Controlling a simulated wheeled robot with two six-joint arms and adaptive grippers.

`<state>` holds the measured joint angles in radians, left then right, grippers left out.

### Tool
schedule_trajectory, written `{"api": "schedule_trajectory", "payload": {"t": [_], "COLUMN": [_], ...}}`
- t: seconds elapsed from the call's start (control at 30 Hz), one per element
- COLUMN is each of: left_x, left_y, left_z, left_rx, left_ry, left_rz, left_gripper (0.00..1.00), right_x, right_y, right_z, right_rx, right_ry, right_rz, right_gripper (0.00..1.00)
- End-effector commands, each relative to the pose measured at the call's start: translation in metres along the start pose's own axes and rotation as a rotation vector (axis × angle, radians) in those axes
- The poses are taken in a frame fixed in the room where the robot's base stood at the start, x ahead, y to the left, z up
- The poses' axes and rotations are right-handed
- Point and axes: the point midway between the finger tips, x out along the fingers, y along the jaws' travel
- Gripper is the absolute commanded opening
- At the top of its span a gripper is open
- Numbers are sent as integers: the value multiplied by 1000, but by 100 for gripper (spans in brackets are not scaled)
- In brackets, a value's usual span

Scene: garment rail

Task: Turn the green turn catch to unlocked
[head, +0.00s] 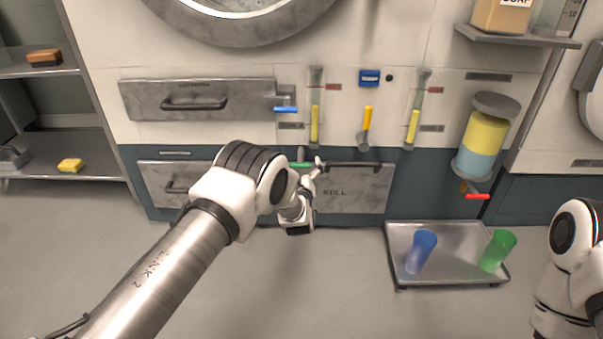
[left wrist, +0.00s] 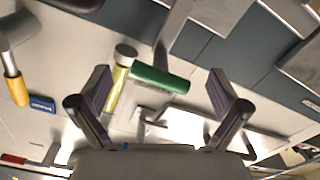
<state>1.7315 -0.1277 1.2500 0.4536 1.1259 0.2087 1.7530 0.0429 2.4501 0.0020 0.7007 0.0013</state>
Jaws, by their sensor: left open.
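The green turn catch (head: 301,164) is a short bar on the lower cabinet front, at the top left of the panel marked STILL. It lies about level in the head view, partly hidden by my left gripper (head: 316,168). In the left wrist view the green catch (left wrist: 160,79) is a thick green bar on a grey stem, lying slightly tilted. The two fingers of my left gripper (left wrist: 159,82) stand apart on either side of it, open, with nothing held. Whether they touch it is unclear. My right arm shows at the right edge; its gripper is out of view.
A blue catch (head: 286,109) sits on the upper drawer (head: 198,99). Yellow-filled tubes (head: 314,120) and a yellow-handled lever (head: 366,122) are just above. A tray (head: 446,232) with blue and green cups stands low right, under a dispenser (head: 485,135) with a red tap.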

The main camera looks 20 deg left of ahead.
Motion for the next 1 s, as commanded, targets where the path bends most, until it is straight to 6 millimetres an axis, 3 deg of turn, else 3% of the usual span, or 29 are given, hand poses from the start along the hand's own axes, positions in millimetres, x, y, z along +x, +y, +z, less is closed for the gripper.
{"api": "schedule_trajectory", "payload": {"t": [0.13,0.37,0.47,0.6,0.63,0.7,1.0], "left_x": [16,18,18,18,18,18,18], "left_y": [-1,0,0,0,0,0,-1], "left_z": [2,0,0,0,0,0,-2], "left_rx": [0,1,1,1,1,0,1], "left_ry": [1,-2,-2,-1,-1,-1,3], "left_rz": [0,0,0,0,0,0,-1], "left_gripper": [99,99,67,18,10,0,0], "right_x": [11,10,10,10,10,10,10], "right_y": [0,0,0,0,0,0,0], "right_z": [-1,-1,-1,-1,-1,-1,-1], "right_rx": [2,3,3,3,3,3,3], "right_ry": [2,3,3,2,2,2,2], "right_rz": [0,0,0,0,0,0,0], "right_gripper": [40,40,40,40,40,40,40]}}
